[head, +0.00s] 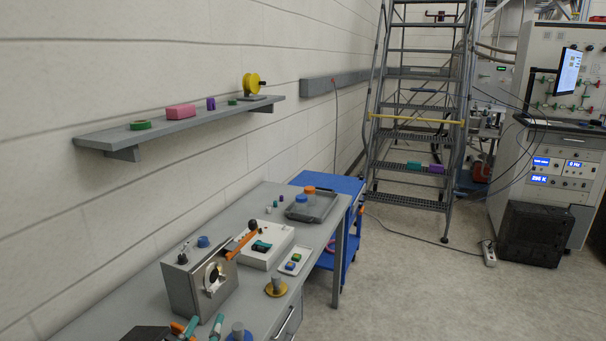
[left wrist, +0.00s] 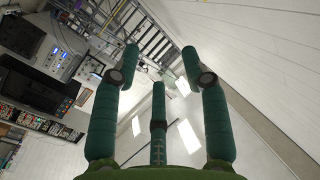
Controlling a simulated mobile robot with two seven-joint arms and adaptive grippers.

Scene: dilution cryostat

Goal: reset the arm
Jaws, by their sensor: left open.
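My left gripper (head: 204,324) shows only in part at the bottom edge of the head view, its teal fingers over the near end of the grey bench (head: 87,318). In the left wrist view the left gripper (left wrist: 160,68) has its teal fingers spread wide, with nothing between them. Beyond them are the ladder, the rack and the pale wall, far off and tilted. My right gripper is in neither view.
A grey metal device (head: 182,291) stands on the bench near the gripper. Behind it are a white box (head: 283,241), a small white tray (head: 305,252) and a grey tray (head: 325,208). A wall shelf (head: 110,138) hangs above. Open floor (head: 390,290) lies to the right.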

